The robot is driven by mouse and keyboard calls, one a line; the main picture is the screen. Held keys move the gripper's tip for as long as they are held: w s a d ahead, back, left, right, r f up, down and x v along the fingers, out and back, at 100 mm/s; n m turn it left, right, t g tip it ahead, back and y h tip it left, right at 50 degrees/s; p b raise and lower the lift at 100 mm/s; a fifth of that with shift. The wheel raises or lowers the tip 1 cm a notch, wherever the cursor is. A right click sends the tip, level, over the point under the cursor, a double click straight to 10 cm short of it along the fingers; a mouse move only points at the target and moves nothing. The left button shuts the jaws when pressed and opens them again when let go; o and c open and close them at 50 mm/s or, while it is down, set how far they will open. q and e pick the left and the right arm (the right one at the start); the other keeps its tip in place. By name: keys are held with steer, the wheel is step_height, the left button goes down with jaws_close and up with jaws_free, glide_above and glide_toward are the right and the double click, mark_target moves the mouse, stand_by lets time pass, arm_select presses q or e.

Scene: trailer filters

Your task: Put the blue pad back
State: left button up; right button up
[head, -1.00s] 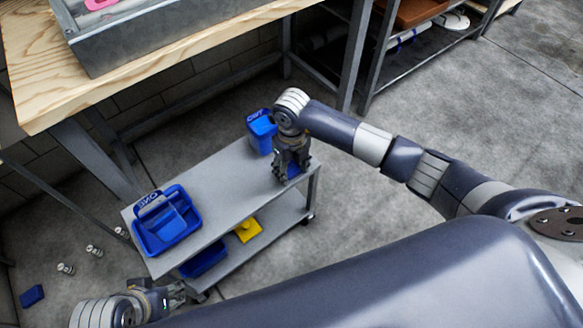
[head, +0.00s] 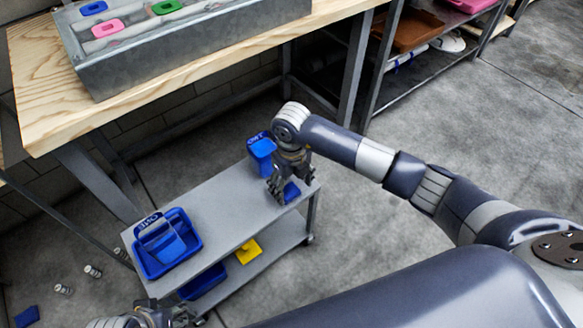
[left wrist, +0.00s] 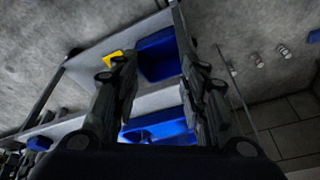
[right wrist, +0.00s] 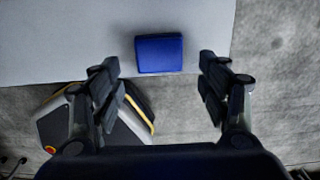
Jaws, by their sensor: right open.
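A blue pad (head: 291,192) lies flat on the grey cart top (head: 222,205) near its right end. It also shows in the right wrist view (right wrist: 159,54), close to the cart top's edge. My right gripper (head: 277,190) is over that end of the cart, pointing down. In the right wrist view its fingers (right wrist: 160,92) are spread and empty, and the pad lies beyond the fingertips, between their lines. My left gripper (head: 178,314) is low at the cart's near-left end, partly cut off by the frame. Its fingers (left wrist: 155,75) are apart with nothing between them.
Blue caddy ONE (head: 190,262) and blue caddy TWO (head: 262,152) stand on the cart top. The lower shelf holds a yellow item (head: 248,251) and a blue bin (head: 203,284). A metal tray (head: 180,50) with coloured pads sits on the wooden bench. Another blue item (head: 27,317) lies on the floor.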

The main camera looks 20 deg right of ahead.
mark_target(291, 193)
arm_select(q)
step_height(291, 193, down, 6)
steer(key=p, duration=0.1)
steer(key=shift+w, duration=0.4)
arm_select(e)
step_height(291, 193, up, 9)
